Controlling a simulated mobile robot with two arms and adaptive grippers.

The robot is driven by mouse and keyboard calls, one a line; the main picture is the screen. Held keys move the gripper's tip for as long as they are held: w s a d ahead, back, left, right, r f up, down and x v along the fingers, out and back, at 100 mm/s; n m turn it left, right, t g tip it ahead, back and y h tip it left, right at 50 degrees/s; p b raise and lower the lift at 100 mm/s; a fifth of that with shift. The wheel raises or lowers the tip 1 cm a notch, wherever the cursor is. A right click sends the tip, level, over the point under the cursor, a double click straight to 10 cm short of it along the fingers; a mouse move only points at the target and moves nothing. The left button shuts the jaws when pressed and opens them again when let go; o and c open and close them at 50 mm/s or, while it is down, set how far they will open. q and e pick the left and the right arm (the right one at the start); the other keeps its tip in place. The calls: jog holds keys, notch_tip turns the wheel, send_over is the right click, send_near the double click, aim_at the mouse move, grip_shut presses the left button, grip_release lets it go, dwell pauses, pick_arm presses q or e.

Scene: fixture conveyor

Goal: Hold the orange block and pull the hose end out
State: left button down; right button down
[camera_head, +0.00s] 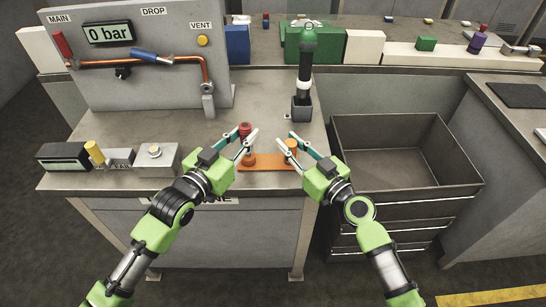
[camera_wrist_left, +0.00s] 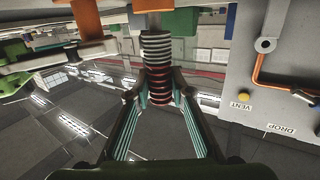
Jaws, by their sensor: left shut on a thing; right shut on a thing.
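The orange block (camera_head: 262,163) lies flat near the front edge of the grey bench, with an upright orange post at its right end. The hose end (camera_head: 245,130) is a red-topped, dark ribbed piece standing at the block's left end. In the left wrist view the hose end (camera_wrist_left: 157,85) runs between my fingertips, and the orange block (camera_wrist_left: 155,5) shows at the top edge. My left gripper (camera_head: 239,144) is shut on the hose end. My right gripper (camera_head: 297,147) is shut on the block's post. Whether the hose end is still seated in the block is unclear.
A grey panel (camera_head: 190,90) with a 0 bar display, copper pipe and blue lever stands behind on the left. A black cylindrical tool (camera_head: 304,75) stands upright in a dark holder. A control box (camera_head: 157,160) is left of my grippers. An empty bin (camera_head: 400,185) is right.

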aim_at(243, 127)
pick_arm(q)
jog(key=shift+r, duration=0.1)
pick_arm(e)
jog(key=shift+f, duration=0.2)
pick_arm(q)
jog(key=shift+r, duration=2.7)
pick_arm(e)
jog(key=c, duration=1.7)
grip_release()
jog(key=shift+r, duration=0.15)
jog(key=v, duration=1.2)
